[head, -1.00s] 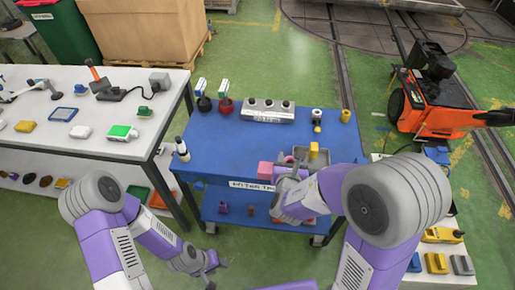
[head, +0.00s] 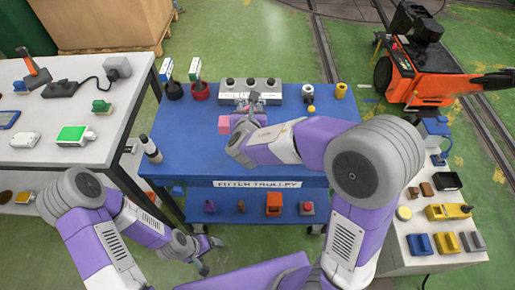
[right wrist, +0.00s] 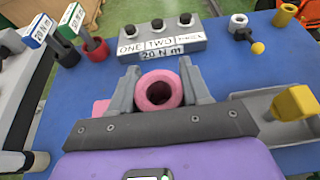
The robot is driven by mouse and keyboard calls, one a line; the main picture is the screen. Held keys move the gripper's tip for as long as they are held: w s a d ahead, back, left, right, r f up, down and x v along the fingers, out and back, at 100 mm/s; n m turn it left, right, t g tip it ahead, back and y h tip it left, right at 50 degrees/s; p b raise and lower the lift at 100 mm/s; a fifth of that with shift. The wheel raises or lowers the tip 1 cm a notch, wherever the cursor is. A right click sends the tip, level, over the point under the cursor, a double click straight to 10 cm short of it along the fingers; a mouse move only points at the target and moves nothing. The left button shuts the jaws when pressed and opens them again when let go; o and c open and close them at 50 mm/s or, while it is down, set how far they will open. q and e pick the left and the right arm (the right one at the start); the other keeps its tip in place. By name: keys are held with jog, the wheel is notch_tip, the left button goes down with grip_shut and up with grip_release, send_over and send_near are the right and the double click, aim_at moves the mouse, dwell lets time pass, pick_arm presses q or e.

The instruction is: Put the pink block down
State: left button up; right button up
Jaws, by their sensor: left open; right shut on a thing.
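My right gripper (head: 246,108) is over the blue trolley top (head: 190,130). In the right wrist view, the fingers of the right gripper (right wrist: 160,88) are shut on the pink block (right wrist: 158,90), which shows a round, hollow face between them. More pink shows left of the left finger. My left gripper (head: 203,268) is open and empty, low over the green floor.
A grey box with buttons (right wrist: 162,38) stands just beyond the gripper. Two tools (head: 172,80) stand left of it, and a yellow ring (head: 341,91) to its right. A grey tray (right wrist: 250,96) with a yellow piece (right wrist: 296,104) is right of the gripper.

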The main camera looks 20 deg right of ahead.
jog(key=shift+w+a+f, duration=0.2)
jog(key=shift+w, duration=0.05)
jog(key=shift+f+b, duration=0.3)
jog(key=shift+b, duration=0.15)
notch_tip(320, 180, down, 9)
jog(key=b, duration=0.4)
jog(key=shift+w, duration=0.1)
pick_arm(q)
notch_tip(320, 180, down, 5)
jog(key=shift+f, duration=0.15)
jog(key=shift+f, duration=0.1)
pick_arm(e)
jog(key=shift+f, duration=0.2)
pick_arm(q)
jog(key=shift+f, duration=0.1)
pick_arm(e)
jog(key=o, duration=1.3)
